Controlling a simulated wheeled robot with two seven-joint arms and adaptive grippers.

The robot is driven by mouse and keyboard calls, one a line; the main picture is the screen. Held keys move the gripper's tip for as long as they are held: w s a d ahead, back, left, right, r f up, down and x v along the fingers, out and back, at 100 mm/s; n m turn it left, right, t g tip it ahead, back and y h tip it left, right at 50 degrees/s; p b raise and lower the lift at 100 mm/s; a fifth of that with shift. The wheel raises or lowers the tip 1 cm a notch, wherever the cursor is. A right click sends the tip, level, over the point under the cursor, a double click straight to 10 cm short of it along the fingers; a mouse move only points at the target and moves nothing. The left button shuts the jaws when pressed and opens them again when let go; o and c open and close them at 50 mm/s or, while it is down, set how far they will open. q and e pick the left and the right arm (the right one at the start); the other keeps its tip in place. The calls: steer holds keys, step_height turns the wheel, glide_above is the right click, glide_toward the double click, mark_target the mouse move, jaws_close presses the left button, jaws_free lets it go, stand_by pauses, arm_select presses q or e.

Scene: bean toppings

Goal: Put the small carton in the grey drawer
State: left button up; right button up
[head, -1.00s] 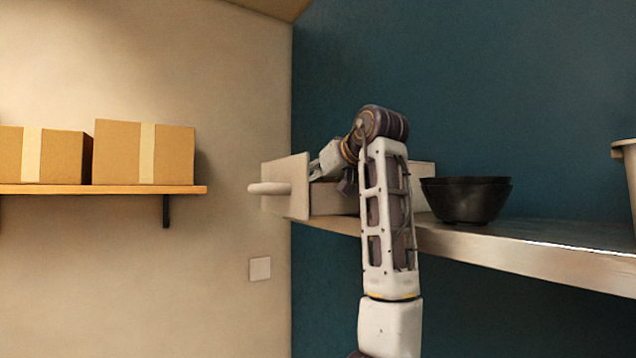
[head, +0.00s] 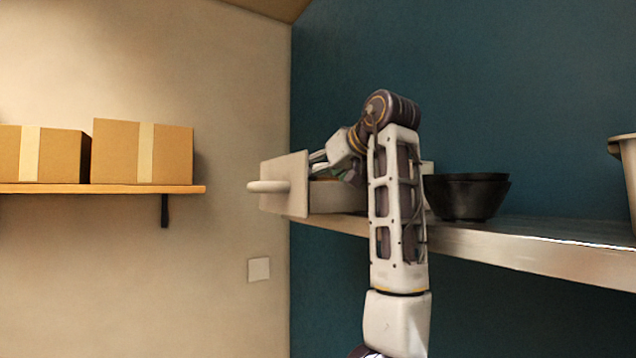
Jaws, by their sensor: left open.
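The grey drawer (head: 338,200) is pulled out on the metal shelf, and its pale front panel (head: 284,170) with a rounded handle (head: 268,187) faces left. My left gripper (head: 348,173) is at the drawer's top opening, behind the front panel, and is open. My forearm and wrist partly hide it and the right part of the drawer. A small brownish and greenish patch shows just above the drawer's side wall. I cannot tell whether it is the small carton, and I see no small carton clearly elsewhere. My right gripper is not in view.
Black stacked bowls (head: 467,197) stand on the metal shelf (head: 540,254) right of my arm. A pale container (head: 627,165) is at the right edge. Two large cardboard boxes (head: 143,152) sit on a wooden shelf (head: 100,189) at left. The shelf between bowls and container is clear.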

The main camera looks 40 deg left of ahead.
arm_select(q)
steer(key=b+v, duration=0.1)
steer(key=v, duration=0.8)
steer(key=shift+b, duration=0.3)
steer(key=shift+f, duration=0.25)
